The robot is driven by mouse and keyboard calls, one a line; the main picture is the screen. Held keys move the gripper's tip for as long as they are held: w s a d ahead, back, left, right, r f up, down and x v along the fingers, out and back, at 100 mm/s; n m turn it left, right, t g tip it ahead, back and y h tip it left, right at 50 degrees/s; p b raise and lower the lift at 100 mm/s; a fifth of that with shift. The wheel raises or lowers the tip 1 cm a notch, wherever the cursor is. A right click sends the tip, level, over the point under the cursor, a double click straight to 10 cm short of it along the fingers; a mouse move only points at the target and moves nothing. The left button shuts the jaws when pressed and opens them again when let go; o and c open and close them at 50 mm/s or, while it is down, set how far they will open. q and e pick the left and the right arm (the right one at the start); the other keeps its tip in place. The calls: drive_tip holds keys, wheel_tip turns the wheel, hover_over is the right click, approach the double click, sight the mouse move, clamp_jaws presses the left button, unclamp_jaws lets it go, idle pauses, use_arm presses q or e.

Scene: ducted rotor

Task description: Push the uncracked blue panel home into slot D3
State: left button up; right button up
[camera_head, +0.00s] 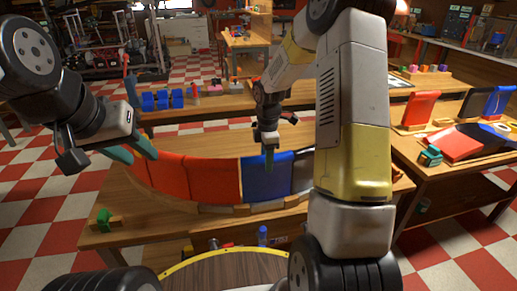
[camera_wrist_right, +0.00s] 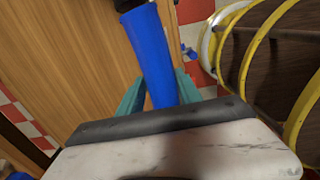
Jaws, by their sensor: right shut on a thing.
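A blue panel (camera_head: 262,186) stands upright in a curved row on the wooden table, beside red panels (camera_head: 212,181) on its left and a dark grey panel (camera_head: 303,172) on its right. My right gripper (camera_head: 269,158) is at its top edge, shut on it. In the right wrist view the blue panel (camera_wrist_right: 150,55) runs between the teal fingertips (camera_wrist_right: 158,92). My left gripper (camera_head: 132,148) is open and empty, above the left end of the row. Slot labels and any crack cannot be made out. My right arm hides the row's right end.
A right-hand table (camera_head: 410,160) bears a red panel (camera_head: 421,108), more red and blue pieces and a teal clamp (camera_head: 430,156). Blue blocks (camera_head: 162,100) sit on the bench behind. A green clamp (camera_head: 104,220) is at the front left table edge. A yellow-rimmed round top (camera_head: 215,257) is nearest.

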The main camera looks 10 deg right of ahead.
drive_tip(key=shift+f, duration=0.15)
drive_tip(key=o, duration=1.4)
drive_tip(key=shift+o, duration=0.2)
wheel_tip(320, 180, up, 8)
drive_tip(key=shift+f, duration=0.25)
drive_tip(key=s+a+r+m+t+y, duration=0.1)
drive_tip(key=s+r+m+t, duration=0.2)
drive_tip(key=s+r+m, duration=0.5)
drive_tip(key=s+a+r+m+t+y, duration=0.1)
drive_tip(key=s+r+m+t, duration=0.2)
drive_tip(key=s+r+m, duration=0.5)
drive_tip(key=s+m, duration=0.1)
drive_tip(key=s, duration=0.7)
drive_tip(key=shift+s+r+m, duration=0.15)
drive_tip(key=shift+r+m, duration=0.2)
drive_tip(key=shift+m, duration=0.05)
